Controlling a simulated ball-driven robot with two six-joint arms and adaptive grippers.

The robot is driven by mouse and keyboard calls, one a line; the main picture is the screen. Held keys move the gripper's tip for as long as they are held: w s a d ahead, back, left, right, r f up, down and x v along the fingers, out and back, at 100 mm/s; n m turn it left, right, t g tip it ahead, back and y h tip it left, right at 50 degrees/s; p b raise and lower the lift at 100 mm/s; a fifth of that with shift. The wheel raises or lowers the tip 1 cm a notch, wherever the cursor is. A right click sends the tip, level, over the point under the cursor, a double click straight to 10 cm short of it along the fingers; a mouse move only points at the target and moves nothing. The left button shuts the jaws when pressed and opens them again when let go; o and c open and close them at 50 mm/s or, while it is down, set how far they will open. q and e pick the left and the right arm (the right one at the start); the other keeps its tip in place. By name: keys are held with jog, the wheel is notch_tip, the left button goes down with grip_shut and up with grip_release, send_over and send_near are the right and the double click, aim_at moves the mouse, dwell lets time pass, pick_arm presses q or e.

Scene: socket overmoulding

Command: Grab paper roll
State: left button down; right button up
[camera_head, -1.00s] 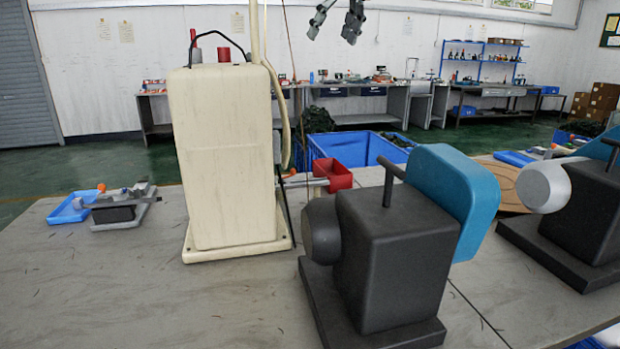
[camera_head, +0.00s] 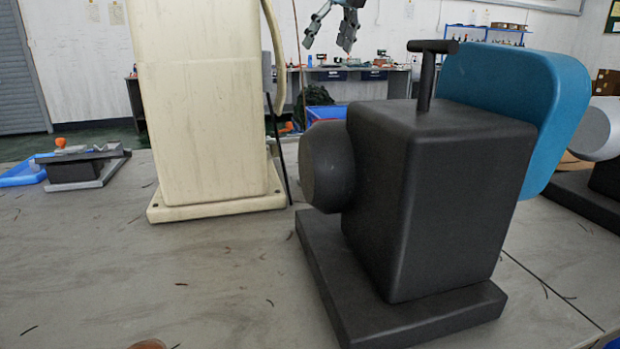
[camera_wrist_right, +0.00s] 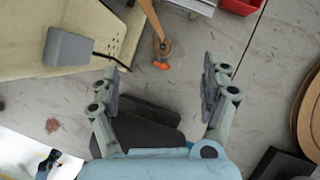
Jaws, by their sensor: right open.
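I cannot make out a paper roll for certain. In the right wrist view, large brown round pieces (camera_wrist_right: 308,115) are cut off by the right edge; I cannot tell if one is the roll. My right gripper (camera_head: 327,42) hangs at the top of the head view, beyond the black machine. In the right wrist view its two fingers (camera_wrist_right: 162,72) are spread wide, with nothing between them, above the grey table. My left gripper is not in view.
A black machine (camera_head: 430,200) with a blue cover (camera_head: 520,100) stands on the grey table (camera_head: 230,290), right of a cream machine (camera_head: 200,100). A blue tray (camera_head: 22,172) and a grey vise-like fixture (camera_head: 85,167) lie at left. A red bin (camera_wrist_right: 240,4) shows in the wrist view.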

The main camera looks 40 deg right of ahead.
pick_arm(q)
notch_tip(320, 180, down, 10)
jog(key=b, duration=1.2)
pick_arm(e)
jog(key=shift+g, duration=0.7)
jog(key=s+x, duration=0.2)
jog(key=x, duration=0.6)
jog(key=s+f+b+x, duration=0.1)
jog(key=x, duration=0.8)
jog(key=s+a+f+x, duration=0.1)
jog(key=s+x, duration=0.1)
jog(key=x, duration=0.6)
jog(key=shift+s+f, duration=0.35)
jog(key=b+x, duration=0.1)
jog(key=x, duration=0.1)
jog(key=b+x, duration=0.1)
jog(key=x, duration=0.2)
jog(key=shift+s+d+f, duration=0.1)
jog(key=shift+s, duration=0.1)
jog(key=shift+w+f+b, duration=0.15)
jog(key=shift+b, duration=0.15)
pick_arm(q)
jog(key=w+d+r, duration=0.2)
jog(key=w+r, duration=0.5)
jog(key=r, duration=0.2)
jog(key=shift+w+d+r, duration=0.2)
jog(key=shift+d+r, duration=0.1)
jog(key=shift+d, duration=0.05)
pick_arm(e)
jog(key=c, duration=1.3)
